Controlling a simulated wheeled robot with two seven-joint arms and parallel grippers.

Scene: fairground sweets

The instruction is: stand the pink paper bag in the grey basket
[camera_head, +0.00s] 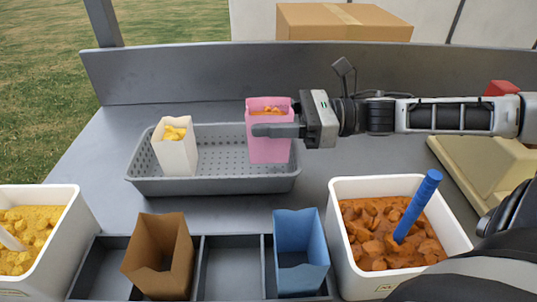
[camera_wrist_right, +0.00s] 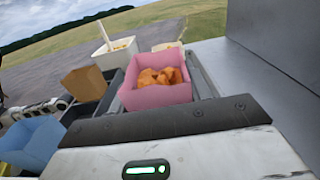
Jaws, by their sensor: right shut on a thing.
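The pink paper bag (camera_head: 269,150) is upright at the right end of the grey basket (camera_head: 215,188), with orange-brown pieces in its top. My right gripper (camera_head: 277,130) comes in from the right and is shut on the bag's upper part; one finger lies across its near face. The bag's lower end is within the basket's outline, behind the near rim; I cannot tell whether it touches the floor. In the right wrist view the pink bag (camera_wrist_right: 157,93) is open at the top, just beyond the gripper. My left gripper is not seen.
A white bag (camera_head: 175,148) with yellow pieces stands in the basket's left part. In front, a divided rack holds a brown bag (camera_head: 159,257) and a blue bag (camera_head: 299,254). White tubs of yellow (camera_head: 70,215) and orange-brown pieces (camera_head: 455,232) flank it. The basket's middle is clear.

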